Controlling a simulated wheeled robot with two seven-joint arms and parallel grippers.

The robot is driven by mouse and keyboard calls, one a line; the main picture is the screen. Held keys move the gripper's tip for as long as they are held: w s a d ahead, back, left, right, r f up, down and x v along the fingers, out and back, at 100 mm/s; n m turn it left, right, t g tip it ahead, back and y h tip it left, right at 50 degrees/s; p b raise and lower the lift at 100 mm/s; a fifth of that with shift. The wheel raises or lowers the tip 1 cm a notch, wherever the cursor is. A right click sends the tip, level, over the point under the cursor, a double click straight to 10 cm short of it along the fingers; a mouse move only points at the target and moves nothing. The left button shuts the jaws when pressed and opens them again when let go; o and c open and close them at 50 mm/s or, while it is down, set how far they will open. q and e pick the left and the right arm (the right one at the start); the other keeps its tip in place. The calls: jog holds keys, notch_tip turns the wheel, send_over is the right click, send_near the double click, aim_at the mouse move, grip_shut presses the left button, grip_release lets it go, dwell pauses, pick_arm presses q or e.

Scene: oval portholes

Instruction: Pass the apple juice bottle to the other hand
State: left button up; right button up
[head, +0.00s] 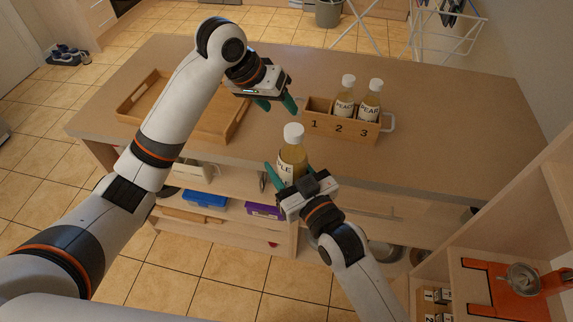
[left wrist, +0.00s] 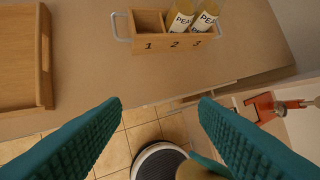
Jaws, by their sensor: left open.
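The apple juice bottle (head: 293,158), with a white cap and a label partly reading "PLE", is nearly upright in front of the counter's front edge in the head view. My right gripper (head: 287,180) is shut around its lower part. My left gripper (head: 276,105) is open and empty above the counter, up and slightly left of the bottle cap and apart from it. In the left wrist view its two green fingers (left wrist: 162,102) are spread wide with nothing between them.
A wooden crate (head: 345,132) numbered 1, 2, 3 stands on the counter. Slot 1 looks empty; pear bottles (head: 344,98) stand in slots 2 and 3. A wooden tray (head: 238,124) lies left, partly behind my left arm. An orange-based device (head: 505,290) is at lower right.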

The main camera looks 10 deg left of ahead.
pick_arm(q)
jog(key=a+f+n, duration=0.1)
jog(key=a+f, duration=0.1)
jog(key=f, duration=0.5)
jog(key=a+f+n+y, duration=0.1)
jog(key=a+f, duration=0.2)
jog(key=f, duration=0.4)
jog(key=a+f+g+y, duration=0.1)
jog(key=a+f, duration=0.2)
jog(key=f, duration=0.4)
jog(key=shift+a+f+n, duration=0.1)
jog(key=shift+f+n, duration=0.05)
jog(key=shift+n, duration=0.25)
jog(key=s+a+f+g+y, duration=0.1)
jog(key=s+a+f, duration=0.1)
jog(key=s+f, duration=0.6)
jog(key=s+a+f, duration=0.2)
jog(key=s+f, duration=0.2)
jog(key=f, duration=0.7)
jog(key=s+a+f+g+y, duration=0.1)
jog(key=s+a+f, duration=0.2)
jog(key=s+f, duration=1)
jog(key=s, duration=0.4)
jog(key=s+f+m, duration=0.1)
jog(key=s+f, duration=0.4)
jog(key=s, duration=0.5)
jog(key=s+f, duration=0.5)
jog(key=s, duration=0.5)
jog(key=shift+d+m, duration=0.4)
jog(key=shift+d, duration=0.05)
